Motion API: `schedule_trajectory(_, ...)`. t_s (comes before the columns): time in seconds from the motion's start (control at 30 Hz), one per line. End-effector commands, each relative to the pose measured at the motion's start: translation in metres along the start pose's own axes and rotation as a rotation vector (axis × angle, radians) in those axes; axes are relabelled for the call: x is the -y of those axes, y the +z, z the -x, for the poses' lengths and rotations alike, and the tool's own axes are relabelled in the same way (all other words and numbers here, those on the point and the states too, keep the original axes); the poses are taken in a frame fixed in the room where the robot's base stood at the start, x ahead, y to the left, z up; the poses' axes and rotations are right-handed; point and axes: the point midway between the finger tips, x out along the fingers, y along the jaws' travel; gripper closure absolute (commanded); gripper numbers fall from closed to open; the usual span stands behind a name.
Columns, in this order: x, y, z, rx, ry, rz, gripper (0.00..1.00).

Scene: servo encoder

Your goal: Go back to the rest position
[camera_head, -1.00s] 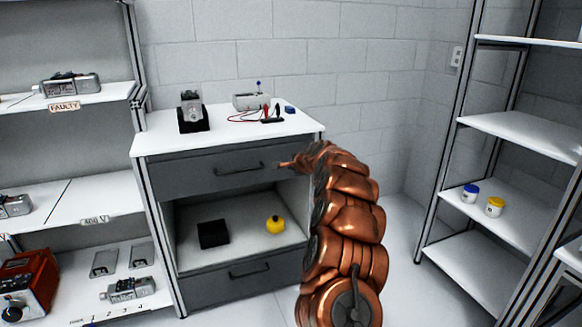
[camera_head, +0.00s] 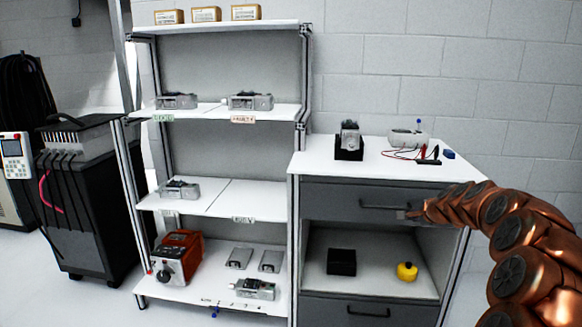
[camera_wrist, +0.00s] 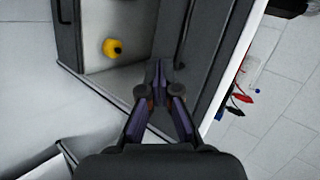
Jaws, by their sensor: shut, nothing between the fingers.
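My copper-coloured arm comes in from the right of the head view. My gripper (camera_head: 408,214) is small there, in front of the workbench by its upper drawer (camera_head: 370,200). In the wrist view my gripper (camera_wrist: 158,68) has its fingertips together, with nothing visible between them. The drawer handle shows just beyond the fingertips in the wrist view (camera_wrist: 182,38). I cannot tell whether the fingers touch the drawer front.
A shelf rack (camera_head: 225,110) stands left. The floor at far left (camera_head: 60,295) is clear.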

Motion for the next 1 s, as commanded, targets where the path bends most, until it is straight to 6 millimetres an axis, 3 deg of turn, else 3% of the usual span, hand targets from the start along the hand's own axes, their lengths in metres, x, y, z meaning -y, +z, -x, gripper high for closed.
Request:
schedule_trajectory(0.03,0.002,0.029,0.010,0.048,0.018,0.052,1.00)
schedule_trajectory(0.2,-0.012,0.113,0.042,0.193,0.097,0.229,1.00)
schedule_trajectory(0.37,-0.038,0.179,0.082,0.316,0.176,0.398,1.00)
schedule_trajectory(0.5,-0.070,0.226,0.121,0.413,0.252,0.546,1.00)
schedule_trajectory(0.7,-0.129,0.274,0.182,0.539,0.374,0.741,1.00)
schedule_trajectory(1.0,-0.230,0.304,0.280,0.699,0.584,0.996,1.00)
